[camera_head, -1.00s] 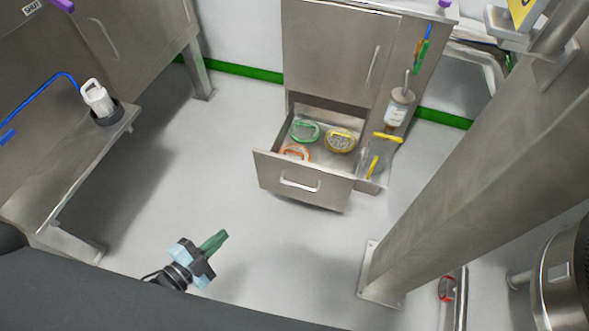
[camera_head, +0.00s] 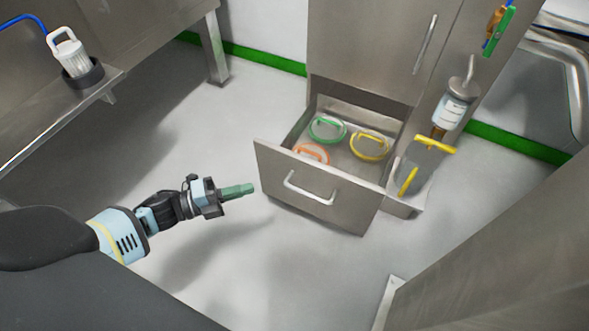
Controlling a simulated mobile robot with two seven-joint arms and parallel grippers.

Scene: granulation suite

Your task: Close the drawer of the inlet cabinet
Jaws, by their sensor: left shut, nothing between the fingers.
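The inlet cabinet (camera_head: 375,50) is a steel cabinet at the upper middle of the head view. Its bottom drawer (camera_head: 335,204) is pulled out toward me, with a silver bar handle (camera_head: 309,188) on its front. Inside lie a green ring (camera_head: 328,129), an orange ring (camera_head: 312,153) and a yellow ring (camera_head: 370,146), each with a handle. My left gripper (camera_head: 250,189), with green fingers, is shut and empty. It is just left of the drawer front, pointing right toward it, with a small gap showing. My right gripper is out of view.
A caddy (camera_head: 405,205) on the cabinet's right side holds a bottle (camera_head: 452,108) and a yellow-handled tool (camera_head: 428,142). A steel bench (camera_head: 50,125) with a white-handled canister (camera_head: 72,58) stands left. The floor left of the drawer is clear.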

